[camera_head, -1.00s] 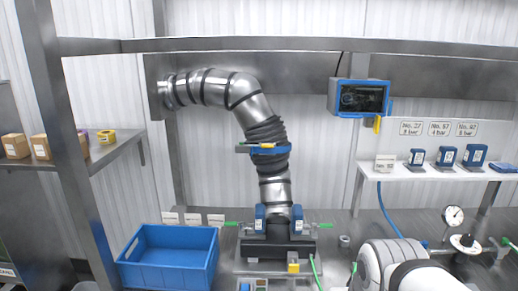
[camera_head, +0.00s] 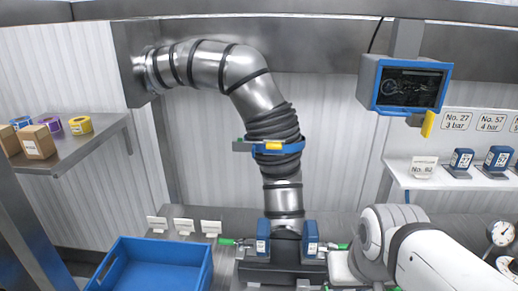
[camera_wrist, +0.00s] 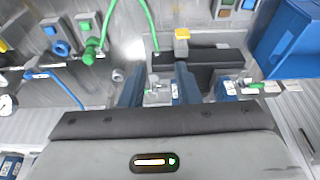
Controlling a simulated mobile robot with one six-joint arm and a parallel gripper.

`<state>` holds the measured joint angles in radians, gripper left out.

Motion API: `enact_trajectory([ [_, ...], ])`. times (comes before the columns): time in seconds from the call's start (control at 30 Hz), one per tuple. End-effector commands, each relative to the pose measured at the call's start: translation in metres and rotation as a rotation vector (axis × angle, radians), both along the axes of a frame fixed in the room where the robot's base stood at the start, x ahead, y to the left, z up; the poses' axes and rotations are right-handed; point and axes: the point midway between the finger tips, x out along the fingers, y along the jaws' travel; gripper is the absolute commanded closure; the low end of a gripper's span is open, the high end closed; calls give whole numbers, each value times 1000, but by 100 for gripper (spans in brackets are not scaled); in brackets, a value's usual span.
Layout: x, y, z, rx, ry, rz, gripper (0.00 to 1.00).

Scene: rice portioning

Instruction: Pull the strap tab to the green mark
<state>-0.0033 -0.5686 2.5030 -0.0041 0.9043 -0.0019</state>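A yellow tab (camera_head: 273,146) sits on the strap's front. A small grey-green piece (camera_head: 239,146) sticks out at the strap's left end; I cannot make out a separate green mark. My white arm is at the lower right of the head view, below and right of the strap. My gripper (camera_wrist: 158,80) shows in the wrist view with two bluish fingers apart and nothing visible between them. The strap is not seen in the wrist view.
The pipe (camera_head: 283,198) stands between two blue clamps (camera_head: 263,236) with green-tipped rods. A blue bin (camera_head: 160,246) is at lower left. A blue-framed screen (camera_head: 408,84) hangs at upper right. The space right of the strap looks clear.

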Motion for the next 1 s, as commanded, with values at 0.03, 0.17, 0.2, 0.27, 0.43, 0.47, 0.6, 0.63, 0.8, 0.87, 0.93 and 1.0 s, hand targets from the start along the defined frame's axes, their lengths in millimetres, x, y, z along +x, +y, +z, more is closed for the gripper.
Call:
enact_trajectory([
  [0.03, 0, 0, 0, 0, 0, 0, 71],
  [0.17, 1, -1, -1, -14, 2, 14, 71],
  [0.2, 2, -3, -2, -36, 4, 34, 71],
  [0.27, 6, -4, -4, -88, 8, 88, 71],
  [0.43, 35, -25, -7, -393, 31, 374, 71],
  [0.47, 43, -29, -7, -463, 37, 441, 71],
  [0.6, 89, -38, 5, -806, 56, 760, 71],
  [0.63, 99, -37, 9, -880, 58, 827, 71],
  [0.8, 163, -9, 34, -1312, 68, 1197, 71],
  [0.87, 185, 10, 43, -1470, 69, 1321, 71],
  [0.93, 208, 37, 53, -1659, 67, 1455, 71],
  [1.0, 227, 69, 62, -1845, 62, 1571, 71],
])
